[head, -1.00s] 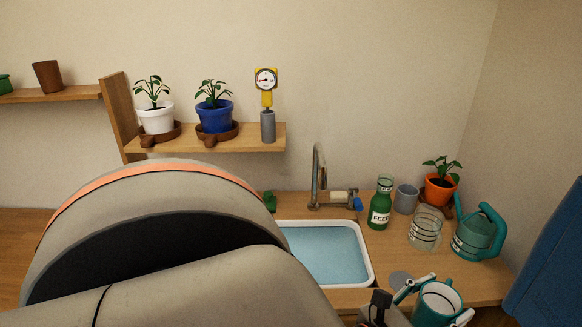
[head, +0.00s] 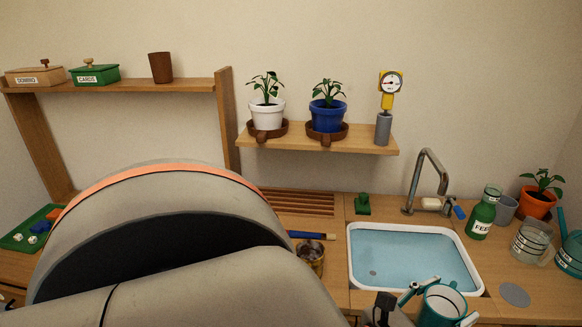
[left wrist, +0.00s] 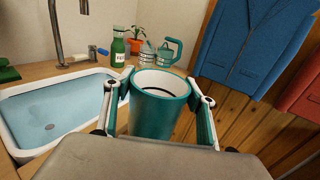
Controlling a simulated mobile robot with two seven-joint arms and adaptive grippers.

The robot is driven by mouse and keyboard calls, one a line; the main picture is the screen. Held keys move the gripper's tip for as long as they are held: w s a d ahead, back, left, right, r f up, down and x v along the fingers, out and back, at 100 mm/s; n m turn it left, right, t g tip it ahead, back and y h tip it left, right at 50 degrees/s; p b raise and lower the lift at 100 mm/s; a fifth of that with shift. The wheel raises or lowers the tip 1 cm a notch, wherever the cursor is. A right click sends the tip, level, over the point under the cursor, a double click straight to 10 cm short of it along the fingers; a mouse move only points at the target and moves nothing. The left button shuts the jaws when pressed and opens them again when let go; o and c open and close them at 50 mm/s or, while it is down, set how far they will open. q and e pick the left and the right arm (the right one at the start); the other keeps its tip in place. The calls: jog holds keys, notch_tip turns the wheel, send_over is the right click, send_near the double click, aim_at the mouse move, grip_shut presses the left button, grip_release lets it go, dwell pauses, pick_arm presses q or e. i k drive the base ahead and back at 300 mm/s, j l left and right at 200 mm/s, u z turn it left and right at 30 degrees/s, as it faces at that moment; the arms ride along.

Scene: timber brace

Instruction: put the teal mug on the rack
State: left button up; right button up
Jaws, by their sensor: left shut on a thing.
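The teal mug (head: 442,304) is at the bottom right of the head view, with its pale open rim facing up. My left gripper (head: 438,299) is shut on it, one finger on each side, and it looks held over the front edge of the sink. In the left wrist view the mug (left wrist: 158,112) stands upright between the fingers, its lower part hidden by my gripper body. The rack (head: 296,203), a slatted wooden one, lies on the counter left of the sink. My arm hides part of its left side. My right gripper is not in view.
A white sink (head: 420,258) with water and a tap (head: 430,178) lies right of the rack. A brush (head: 312,236) and a basket-like pot (head: 311,259) are in front of the rack. A green bottle (head: 481,215) and glass jar (head: 530,240) stand at right. A shelf (head: 316,139) hangs above.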

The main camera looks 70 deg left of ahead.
aim_at(281, 198)
jog(key=k+j+u, duration=0.2)
jog(key=k+j, duration=0.45)
jog(key=j, duration=0.3)
jog(key=i+j, duration=0.2)
jog(key=j, duration=0.15)
jog(key=k+u, duration=0.05)
